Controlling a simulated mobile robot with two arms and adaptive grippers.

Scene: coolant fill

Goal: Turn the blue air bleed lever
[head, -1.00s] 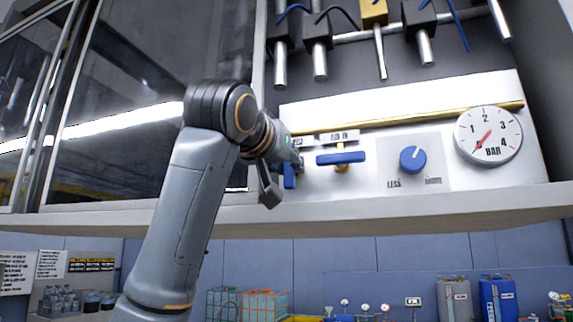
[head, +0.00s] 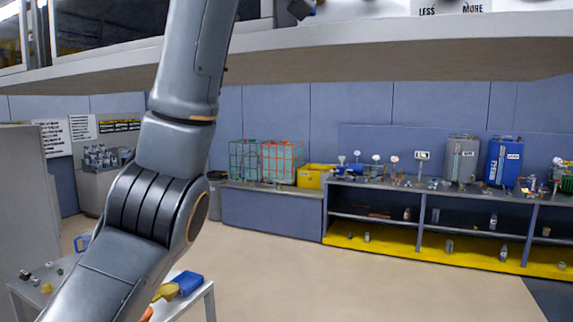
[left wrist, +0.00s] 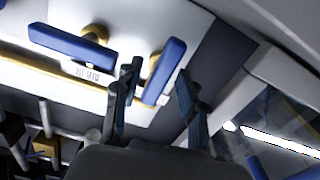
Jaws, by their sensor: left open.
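My left gripper (left wrist: 157,80) is open in the left wrist view, with its two dark fingers apart. A blue lever (left wrist: 166,68) on a brass stem lies between the fingertips in the picture. I cannot tell whether a finger touches it. A second blue lever (left wrist: 70,46) lies crosswise to the left, beside a small label (left wrist: 88,72) too blurred to read. In the head view my left arm rises out of the top edge, and only a dark bit of the gripper shows there. My right gripper is in neither view.
A brass pipe (left wrist: 60,78) runs along the white panel (left wrist: 135,40). In the head view a grey ledge (head: 400,62) crosses above. Below are a shelf unit (head: 440,190) with a blue canister (head: 502,162), and a small table (head: 190,300) at lower left. The floor between is clear.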

